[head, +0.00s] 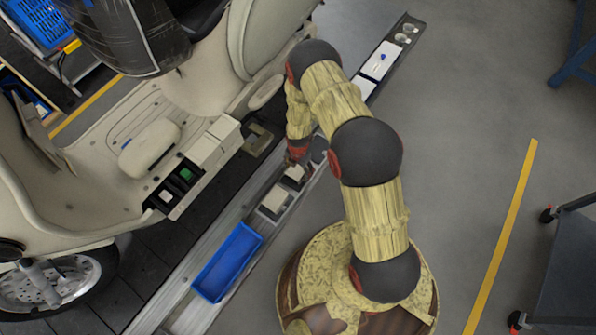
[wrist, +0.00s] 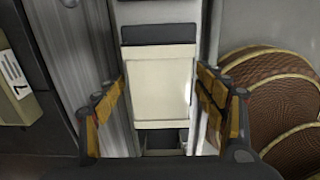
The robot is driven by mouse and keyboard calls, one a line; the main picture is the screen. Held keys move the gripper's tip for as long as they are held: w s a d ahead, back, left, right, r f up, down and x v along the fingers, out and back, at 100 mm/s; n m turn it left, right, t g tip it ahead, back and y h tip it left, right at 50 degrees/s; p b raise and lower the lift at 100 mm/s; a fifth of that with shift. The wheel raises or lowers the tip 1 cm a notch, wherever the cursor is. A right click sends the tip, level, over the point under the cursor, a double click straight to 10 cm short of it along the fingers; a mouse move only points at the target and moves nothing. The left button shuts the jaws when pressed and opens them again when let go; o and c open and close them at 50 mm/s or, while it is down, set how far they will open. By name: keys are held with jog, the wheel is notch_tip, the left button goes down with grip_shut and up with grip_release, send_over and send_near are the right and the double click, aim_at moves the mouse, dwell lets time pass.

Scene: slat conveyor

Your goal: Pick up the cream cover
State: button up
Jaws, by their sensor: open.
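The cream cover (wrist: 160,88) is a flat, pale square panel in a compartment of the narrow tray strip in the wrist view. A dark band lies along its upper edge. My gripper (wrist: 160,80) is open above it, with one finger on each side of the panel. Whether the fingers touch it I cannot tell. In the head view my gripper (head: 297,157) points down over the strip, partly hiding a cream piece (head: 294,173) under it.
A second pale piece (head: 275,199) and a blue bin (head: 228,262) lie nearer along the strip. The cream scooter (head: 85,205) stands close on the left, with cream boxes (head: 204,151) on its footboard. Grey floor (head: 460,100) is open on the right.

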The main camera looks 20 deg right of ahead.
jog(key=shift+c, duration=0.8)
jog(key=c, duration=1.1)
jog(key=shift+r, duration=0.1)
jog(key=shift+c, duration=0.6)
